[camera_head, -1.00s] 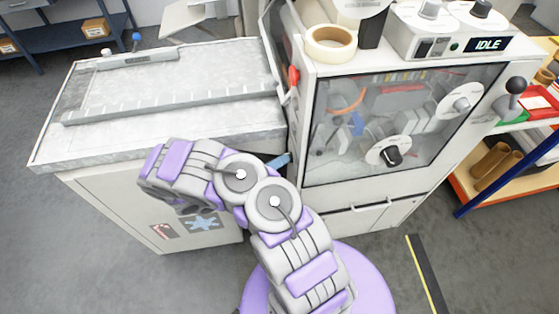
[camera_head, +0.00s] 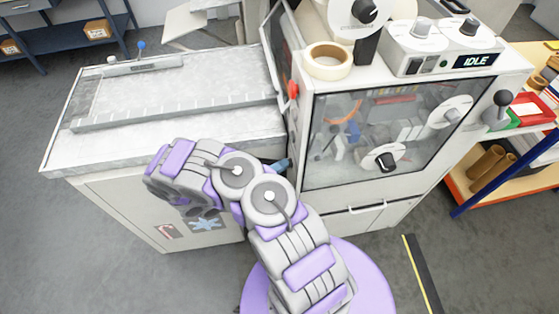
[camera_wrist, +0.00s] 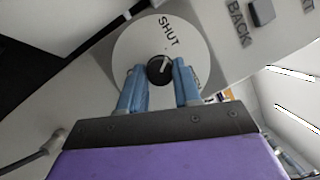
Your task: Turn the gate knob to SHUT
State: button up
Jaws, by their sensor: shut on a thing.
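The gate knob (camera_wrist: 160,70) is a small black knob on a round white dial (camera_wrist: 135,45) in the wrist view. The word SHUT is printed on the dial above the knob, and another label at lower right is mostly hidden by a finger. A pale mark shows on the knob, but I cannot tell exactly where it points. My gripper (camera_wrist: 160,82) has its two blue fingers on either side of the knob, shut on it. In the head view a bit of blue, likely a finger of my gripper (camera_head: 281,165), shows beside the machine's left side; the knob is hidden there.
The white machine (camera_head: 330,195) has a glass front, other dials and an IDLE display (camera_head: 475,61). A grey-topped bench (camera_head: 180,95) adjoins it at left. In the wrist view a square button (camera_wrist: 262,12) labelled BACK is near the dial. Shelves (camera_head: 470,185) stand at right.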

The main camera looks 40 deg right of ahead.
jog(key=shift+n+t+y+p, duration=0.35)
jog(key=shift+n+p, duration=0.55)
jog(key=shift+n, duration=0.3)
jog(key=o, duration=1.1)
jog(key=shift+c, duration=0.2)
jog(key=p+v, duration=0.2)
jog(key=v, duration=1.5)
jog(key=shift+a, duration=0.2)
jog(key=shift+w+a+f, duration=0.1)
jog(key=shift+f, duration=0.05)
